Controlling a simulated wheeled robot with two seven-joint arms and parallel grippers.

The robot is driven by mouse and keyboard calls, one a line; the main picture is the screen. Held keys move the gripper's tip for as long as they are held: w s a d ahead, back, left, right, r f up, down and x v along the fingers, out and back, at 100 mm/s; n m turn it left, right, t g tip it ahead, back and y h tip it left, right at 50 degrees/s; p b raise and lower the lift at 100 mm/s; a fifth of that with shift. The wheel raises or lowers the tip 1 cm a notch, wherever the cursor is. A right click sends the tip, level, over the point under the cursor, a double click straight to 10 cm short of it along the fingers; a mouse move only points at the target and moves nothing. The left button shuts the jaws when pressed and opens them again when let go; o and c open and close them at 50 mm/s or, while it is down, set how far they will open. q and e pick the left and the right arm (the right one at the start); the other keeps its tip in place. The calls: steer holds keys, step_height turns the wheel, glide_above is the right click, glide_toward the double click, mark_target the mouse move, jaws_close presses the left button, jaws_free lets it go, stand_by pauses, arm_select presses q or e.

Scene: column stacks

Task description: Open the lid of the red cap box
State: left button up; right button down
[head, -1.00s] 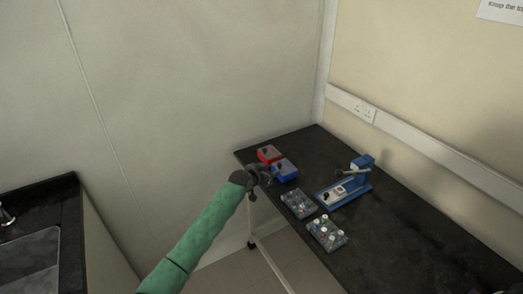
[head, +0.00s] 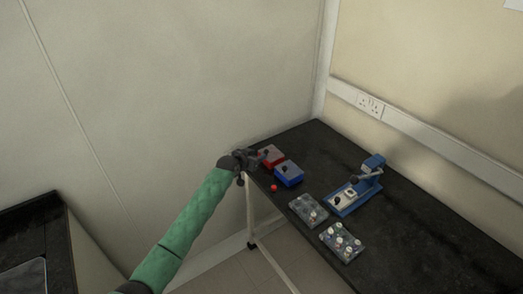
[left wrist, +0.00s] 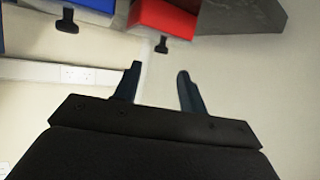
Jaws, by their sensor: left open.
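The red cap box (head: 267,160) stands near the far left corner of the black table, and its lid looks shut. In the left wrist view the red box (left wrist: 168,18) is at the top middle, with a black knob (left wrist: 161,45) jutting from it. My left gripper (head: 258,157) is beside the red box at the table's left edge. In the left wrist view my left gripper (left wrist: 160,70) is open and empty, its fingers pointing toward the knob with a gap between. My right gripper is not in view.
A blue box (head: 289,176) stands close to the red box. A small red cap (head: 274,188) lies on the table (head: 420,235) near its left edge. Two racks (head: 308,210) (head: 342,242) and a blue press device (head: 352,196) stand nearer and to the right. A wall rises behind.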

mark_target(266, 151)
arm_select(q)
steer(key=x, duration=0.2)
steer(key=p+x, duration=0.1)
steer(key=x, duration=0.1)
steer(key=shift+w+f, duration=0.2)
steer(key=shift+w, duration=0.2)
steer(key=shift+p+x, duration=0.45)
steer(key=shift+x, duration=0.3)
steer(key=shift+w+d+f, duration=0.15)
steer(key=shift+d+f, duration=0.05)
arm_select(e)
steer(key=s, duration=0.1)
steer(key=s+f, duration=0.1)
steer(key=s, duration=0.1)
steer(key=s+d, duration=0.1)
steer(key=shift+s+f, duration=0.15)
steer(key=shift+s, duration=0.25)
arm_select(q)
jaws_close()
